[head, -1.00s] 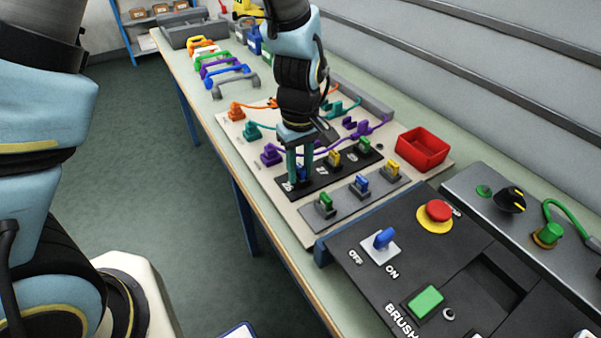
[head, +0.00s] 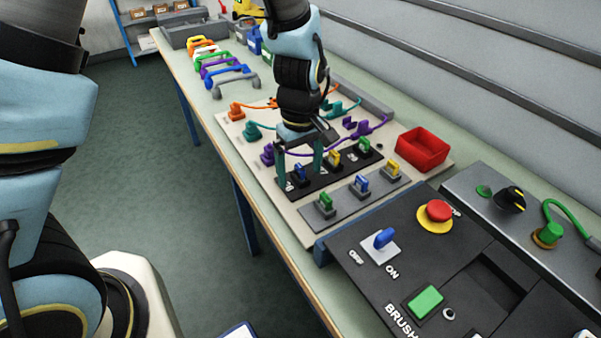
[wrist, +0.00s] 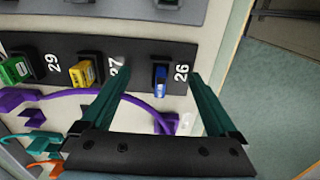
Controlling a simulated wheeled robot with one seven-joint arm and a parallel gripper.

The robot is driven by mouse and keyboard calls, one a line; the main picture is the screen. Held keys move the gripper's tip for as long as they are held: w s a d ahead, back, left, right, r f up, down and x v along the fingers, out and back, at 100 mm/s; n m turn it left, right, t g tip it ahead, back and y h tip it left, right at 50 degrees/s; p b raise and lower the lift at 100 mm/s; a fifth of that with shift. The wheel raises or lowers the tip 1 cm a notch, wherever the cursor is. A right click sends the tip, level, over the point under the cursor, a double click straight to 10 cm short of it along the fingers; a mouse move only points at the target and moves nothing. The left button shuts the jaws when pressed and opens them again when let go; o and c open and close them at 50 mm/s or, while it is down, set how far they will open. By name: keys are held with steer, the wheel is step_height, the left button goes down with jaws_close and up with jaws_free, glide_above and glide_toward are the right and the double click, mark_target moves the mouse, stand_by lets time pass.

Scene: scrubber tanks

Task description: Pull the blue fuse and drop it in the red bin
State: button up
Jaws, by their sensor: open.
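The blue fuse (head: 299,174) is upright in the left socket of the black strip (head: 318,185). It also shows in the wrist view (wrist: 160,82), beside the label 26. My gripper (head: 300,169) is open, with its two teal fingers spread on either side of this fuse. In the wrist view the gripper (wrist: 160,78) has the fuse between its fingers, with a gap on both sides. The red bin (head: 422,150) stands at the right end of the board and looks empty inside.
The black strip also holds a yellow fuse (head: 334,158) and a green fuse (head: 364,146). A grey strip in front holds a green, another blue (head: 362,184) and a yellow fuse. Purple cables (wrist: 150,112) run close by. A control panel with a red button (head: 439,211) lies nearer.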

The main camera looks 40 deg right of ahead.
mark_target(300, 167)
steer(key=shift+o, duration=0.2)
step_height(300, 167, up, 11)
steer(key=b, duration=0.2)
stand_by(0.4)
steer(key=shift+f, duration=0.1)
